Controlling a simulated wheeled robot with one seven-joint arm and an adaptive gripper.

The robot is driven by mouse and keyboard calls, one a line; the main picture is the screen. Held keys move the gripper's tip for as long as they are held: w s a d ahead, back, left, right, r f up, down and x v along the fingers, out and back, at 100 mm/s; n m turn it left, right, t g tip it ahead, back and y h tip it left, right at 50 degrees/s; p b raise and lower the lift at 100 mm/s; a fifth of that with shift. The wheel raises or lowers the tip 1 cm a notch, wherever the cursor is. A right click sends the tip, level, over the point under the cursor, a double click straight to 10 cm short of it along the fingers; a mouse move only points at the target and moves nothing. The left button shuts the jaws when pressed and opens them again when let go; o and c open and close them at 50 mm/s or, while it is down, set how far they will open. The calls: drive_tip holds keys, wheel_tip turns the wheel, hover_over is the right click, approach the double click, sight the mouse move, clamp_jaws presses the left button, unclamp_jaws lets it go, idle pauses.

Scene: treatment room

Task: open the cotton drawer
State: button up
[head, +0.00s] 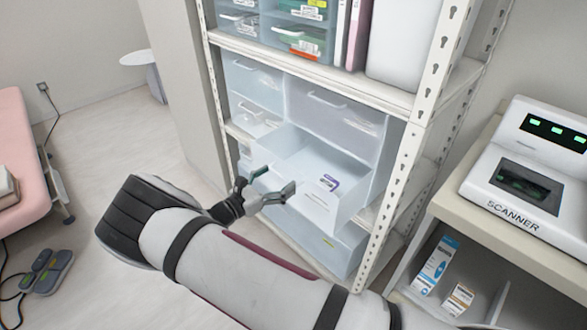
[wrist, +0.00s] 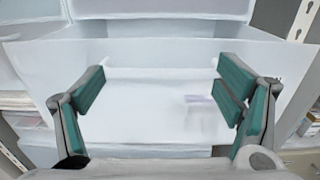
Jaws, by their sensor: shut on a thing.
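A translucent drawer (head: 345,210) in the shelf unit is pulled partly out, and its inside shows from above. A small item with a purple mark (head: 328,182) shows at the drawer; it is blurred in the wrist view (wrist: 202,100). I cannot read a cotton label. My gripper (head: 266,188) is at the drawer's front. The exact contact is hard to see against the pale plastic.
Closed translucent drawers (head: 335,118) sit above and beside the open one. The metal shelf post (head: 405,165) stands close on the right. A scanner (head: 530,165) sits on a counter further right. Open floor (head: 110,190) lies to the left.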

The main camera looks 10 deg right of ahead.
drive_tip(key=v, duration=0.5)
drive_tip(key=shift+s, duration=0.3)
drive_tip(key=shift+c, duration=1.1)
drive_tip(key=shift+s+a+b, duration=0.2)
drive_tip(key=shift+a+b, duration=0.05)
drive_tip(key=shift+b, duration=0.05)
clamp_jaws()
drive_tip(key=o, duration=1.8)
unclamp_jaws()
drive_tip(key=shift+a, duration=0.15)
drive_tip(key=shift+c, duration=0.2)
drive_tip(key=v, duration=1.2)
drive_tip(key=shift+w, duration=0.1)
drive_tip(key=shift+c, duration=0.2)
